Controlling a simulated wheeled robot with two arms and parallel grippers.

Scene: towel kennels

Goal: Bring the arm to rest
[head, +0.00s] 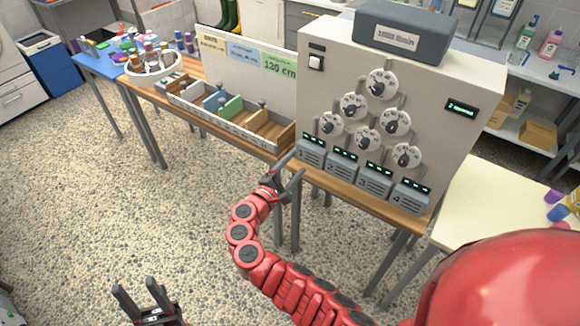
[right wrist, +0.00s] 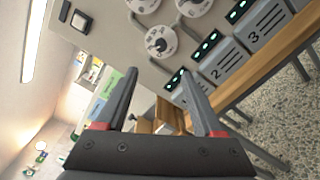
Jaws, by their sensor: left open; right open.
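My right gripper (head: 284,174) is at the end of the red arm, just in front of the bench's front edge, below and left of the dial panel (head: 440,75). Its two fingers are apart with nothing between them. In the right wrist view the open fingers (right wrist: 160,105) point toward the panel's lower left and the numbered grey boxes (right wrist: 222,60). My left gripper (head: 145,298) is low at the bottom left of the head view, open and empty above the speckled floor. It appears apart from any furniture.
A divided wooden tray (head: 225,122) lies on the bench left of the panel. A white round basket (head: 152,68) stands further left. A pale table (head: 490,205) is at the right. The speckled floor (head: 120,215) at left is clear.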

